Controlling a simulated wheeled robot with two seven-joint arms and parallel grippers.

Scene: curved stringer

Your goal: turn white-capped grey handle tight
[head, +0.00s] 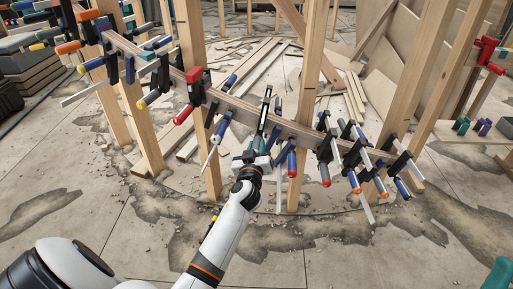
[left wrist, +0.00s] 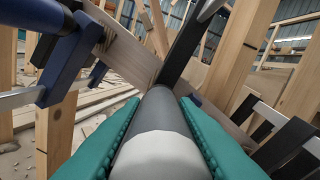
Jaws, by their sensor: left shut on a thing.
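The white-capped grey handle (left wrist: 160,135) fills the lower middle of the left wrist view, its white end towards the camera. The two teal fingers of my left gripper (left wrist: 158,140) lie along both sides of it, shut on it. Beyond the handle, a dark clamp bar rises by the curved wooden stringer (left wrist: 125,50). In the head view my left gripper (head: 264,138) reaches up to the middle of the stringer (head: 250,112), at a clamp with a dark upright bar (head: 266,100). The handle is mostly hidden there. A green tip, likely my right gripper (head: 498,275), shows at the lower right corner.
Wooden posts (head: 312,100) stand close by. The floor in front (head: 350,250) is mostly clear.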

